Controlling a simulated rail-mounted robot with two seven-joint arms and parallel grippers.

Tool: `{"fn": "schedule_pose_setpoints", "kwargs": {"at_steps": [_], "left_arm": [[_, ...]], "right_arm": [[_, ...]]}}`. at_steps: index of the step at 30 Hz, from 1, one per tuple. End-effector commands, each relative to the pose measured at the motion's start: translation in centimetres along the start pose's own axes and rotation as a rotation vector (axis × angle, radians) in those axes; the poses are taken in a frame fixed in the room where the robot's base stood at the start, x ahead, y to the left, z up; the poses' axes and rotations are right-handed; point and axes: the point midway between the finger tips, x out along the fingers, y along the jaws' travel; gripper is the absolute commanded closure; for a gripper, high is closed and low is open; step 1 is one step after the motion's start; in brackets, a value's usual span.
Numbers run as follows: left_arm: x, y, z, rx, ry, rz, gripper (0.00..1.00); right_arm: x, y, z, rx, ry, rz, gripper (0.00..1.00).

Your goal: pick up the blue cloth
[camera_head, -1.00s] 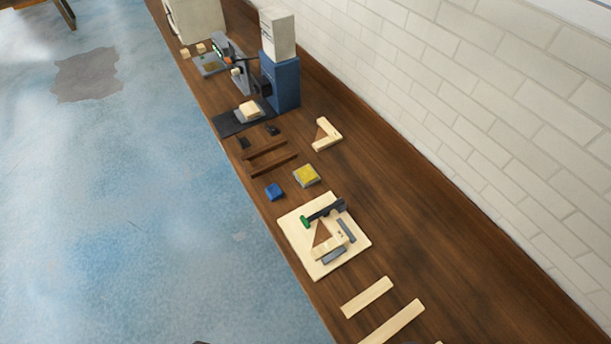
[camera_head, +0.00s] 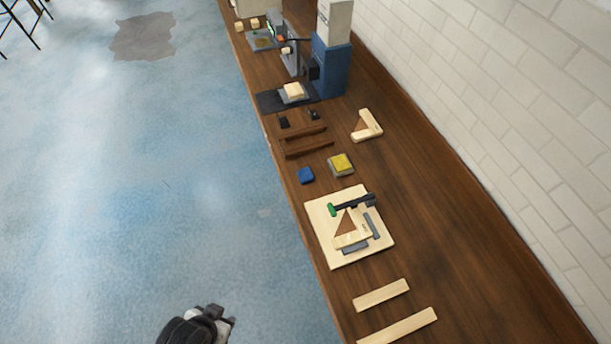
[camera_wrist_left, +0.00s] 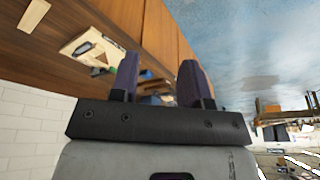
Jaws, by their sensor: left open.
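The blue cloth (camera_head: 306,175) is a small folded blue square near the left edge of the wooden bench, beside a yellow-topped block. My left gripper (camera_head: 222,318) shows at the bottom of the head view, over the blue floor, well apart from the cloth and to its lower left. In the left wrist view its two dark fingers (camera_wrist_left: 158,82) stand apart with nothing between them. A small blue patch shows just beyond the fingers in that view, partly hidden. My right gripper is not in view.
The bench (camera_head: 450,230) runs diagonally beside a white brick wall. A pale board (camera_head: 322,247) with a green-ended clamp lies below the cloth. Wooden rails (camera_head: 308,148), a yellow-topped block (camera_head: 341,164) and pale strips (camera_head: 382,295) lie nearby. A blue machine (camera_head: 331,68) stands farther back.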

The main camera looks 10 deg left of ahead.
Motion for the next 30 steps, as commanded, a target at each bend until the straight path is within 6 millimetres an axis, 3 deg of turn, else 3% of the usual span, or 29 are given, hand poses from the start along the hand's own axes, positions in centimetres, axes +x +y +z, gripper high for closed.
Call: {"fn": "schedule_pose_setpoints", "kwargs": {"at_steps": [8,23,30], "left_arm": [[0.0,0.0,0.0,0.0,0.0,0.0,0.56],[0.0,0.0,-0.01,0.0,0.0,0.0,0.09],[0.1,-0.04,-0.14,0.0,0.003,-0.001,0.08]], "right_arm": [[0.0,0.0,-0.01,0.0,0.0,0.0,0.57],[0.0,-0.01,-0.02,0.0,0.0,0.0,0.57],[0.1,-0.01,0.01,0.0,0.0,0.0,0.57]]}}
